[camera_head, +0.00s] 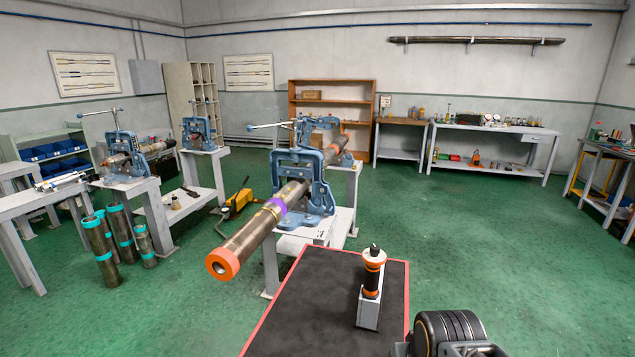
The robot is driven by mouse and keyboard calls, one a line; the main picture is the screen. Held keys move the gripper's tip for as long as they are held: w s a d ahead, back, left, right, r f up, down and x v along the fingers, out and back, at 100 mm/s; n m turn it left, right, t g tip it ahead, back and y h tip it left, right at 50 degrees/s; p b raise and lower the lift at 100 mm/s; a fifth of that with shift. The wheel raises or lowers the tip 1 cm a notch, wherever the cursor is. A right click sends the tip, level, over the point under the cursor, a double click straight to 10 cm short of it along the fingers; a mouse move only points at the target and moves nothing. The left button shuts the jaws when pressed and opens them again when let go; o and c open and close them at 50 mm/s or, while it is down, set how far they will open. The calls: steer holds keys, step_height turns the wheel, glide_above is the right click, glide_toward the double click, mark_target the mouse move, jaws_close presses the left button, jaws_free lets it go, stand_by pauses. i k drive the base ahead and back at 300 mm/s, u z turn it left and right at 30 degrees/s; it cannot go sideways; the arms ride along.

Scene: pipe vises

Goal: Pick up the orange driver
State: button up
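The orange driver (374,258) is an upright cylinder with orange and white bands, black parts and a small black knob on top. It stands in or against a light grey block-like holder (368,314) on a dark mat-topped surface (310,310) with a red edge. How its lower end sits in the holder cannot be told. A part of my arm, black and ribbed, shows at the bottom right, apart from the driver. The fingers of my gripper do not show.
Left of the driver, a long pipe (250,238) with an orange end and purple band sticks out of a blue vise (305,185) toward the mat. Another vise bench (135,182) and upright pipes (100,252) stand at left. Green floor (520,250) is clear at right.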

mark_target(370, 291)
steer(key=k, duration=0.5)
steer(key=u, duration=2.4)
steer(key=i, duration=2.3)
steer(key=z, duration=3.4)
steer(key=i, duration=0.5)
steer(key=u, duration=0.05)
